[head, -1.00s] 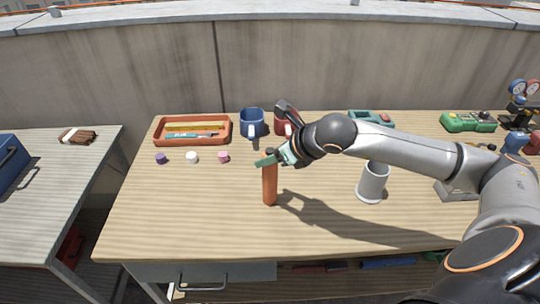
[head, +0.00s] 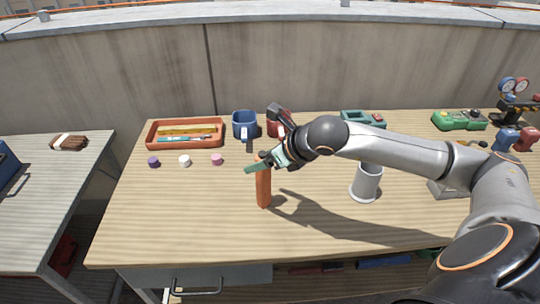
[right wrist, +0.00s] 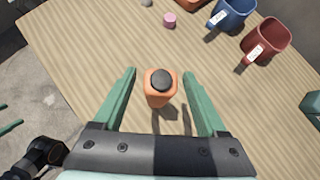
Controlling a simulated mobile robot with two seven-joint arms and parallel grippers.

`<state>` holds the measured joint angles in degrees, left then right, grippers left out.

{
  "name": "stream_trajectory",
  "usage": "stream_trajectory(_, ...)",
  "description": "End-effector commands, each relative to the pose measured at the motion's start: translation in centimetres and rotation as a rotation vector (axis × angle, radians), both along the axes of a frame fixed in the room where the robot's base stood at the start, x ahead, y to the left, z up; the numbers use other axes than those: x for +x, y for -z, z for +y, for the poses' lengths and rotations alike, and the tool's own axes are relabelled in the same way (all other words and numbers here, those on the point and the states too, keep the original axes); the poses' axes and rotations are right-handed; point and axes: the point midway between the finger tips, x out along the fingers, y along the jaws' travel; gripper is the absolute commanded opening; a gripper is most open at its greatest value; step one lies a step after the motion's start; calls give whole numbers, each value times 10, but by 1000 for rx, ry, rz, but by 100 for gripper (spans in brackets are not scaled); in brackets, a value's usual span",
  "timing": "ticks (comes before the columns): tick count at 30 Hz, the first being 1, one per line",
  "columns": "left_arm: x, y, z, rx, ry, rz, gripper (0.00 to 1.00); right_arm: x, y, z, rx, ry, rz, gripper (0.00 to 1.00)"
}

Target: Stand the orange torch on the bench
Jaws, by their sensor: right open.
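The orange torch (head: 263,190) stands upright on the wooden bench (head: 180,215), left of the middle in the head view. In the right wrist view, the torch (right wrist: 158,98) shows from above with its black cap. My right gripper (head: 266,163) is at the torch's upper end. Its green fingers are spread on both sides of the torch, with gaps showing in the right wrist view (right wrist: 159,72). Part of my left gripper (right wrist: 10,122) shows at that view's left edge, cut off by the frame. The torch's top is partly hidden in the head view.
An orange tray (head: 186,146), a blue mug (head: 245,128) and a red mug (head: 277,130) stand behind the torch. Purple (head: 153,161), white (head: 184,160) and pink (head: 217,159) caps lie to its left. A grey cup (head: 365,184) stands to its right. The bench's front left is clear.

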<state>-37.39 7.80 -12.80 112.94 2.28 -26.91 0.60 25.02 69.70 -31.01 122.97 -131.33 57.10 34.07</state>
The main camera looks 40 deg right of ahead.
Motion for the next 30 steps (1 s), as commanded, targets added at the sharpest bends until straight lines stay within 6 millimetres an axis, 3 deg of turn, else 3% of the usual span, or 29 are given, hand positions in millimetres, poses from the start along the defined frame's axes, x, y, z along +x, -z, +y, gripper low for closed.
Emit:
stream_trajectory(2,1,-7,0,0,0,-5,100,0,-5,0,-1,1,1,75)
stream_trajectory(15,-3,11,1,6,0,17,100,-42,-44,-11,-7,0,0,75)
stream_trajectory(30,2,7,-7,-9,14,0,100,-72,-77,-18,-6,-4,-1,75)
